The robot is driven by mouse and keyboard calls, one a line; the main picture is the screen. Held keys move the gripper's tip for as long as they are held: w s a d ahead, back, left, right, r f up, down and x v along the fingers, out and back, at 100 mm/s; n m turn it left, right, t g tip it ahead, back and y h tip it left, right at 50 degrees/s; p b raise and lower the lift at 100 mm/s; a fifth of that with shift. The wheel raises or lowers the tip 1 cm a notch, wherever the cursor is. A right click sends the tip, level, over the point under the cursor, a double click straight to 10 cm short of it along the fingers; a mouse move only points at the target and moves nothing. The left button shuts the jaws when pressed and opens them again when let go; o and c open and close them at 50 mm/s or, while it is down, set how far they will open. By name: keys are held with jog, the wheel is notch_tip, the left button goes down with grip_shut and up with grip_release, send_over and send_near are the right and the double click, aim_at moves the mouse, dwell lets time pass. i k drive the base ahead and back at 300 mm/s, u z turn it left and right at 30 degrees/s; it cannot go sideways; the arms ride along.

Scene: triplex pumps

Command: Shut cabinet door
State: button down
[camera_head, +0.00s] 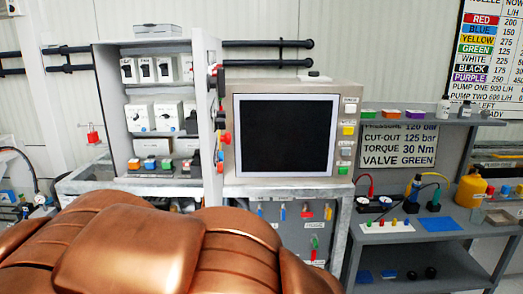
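A grey cabinet (112,100) stands open at the left of the middle, its shelves showing. Its door (207,105) is swung out at the right side of the opening and is seen at a steep angle. Dark and red fittings (221,138) show at the door's right edge; I cannot tell which is a handle. Inside are white boxes with dark fronts, more white boxes and small coloured items on the lowest shelf. My gripper is not in view. Copper-coloured rounded parts, seemingly of my own arm, fill the lower left and hide what lies beneath the cabinet.
A black-screened monitor panel (285,135) stands just right of the door, on a metal frame with coloured fittings below. Further right, a grey shelf bench (400,237) holds gauges, cables, a yellow bottle (470,190) and trays. Dark pipes (265,44) run along the wall.

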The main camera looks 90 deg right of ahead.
aim_at(201, 122)
jog(key=k, duration=0.85)
jog(key=z, duration=1.6)
jog(key=k, duration=1.05)
jog(key=u, duration=0.4)
jog(key=i, duration=0.5)
jog(key=u, duration=0.15)
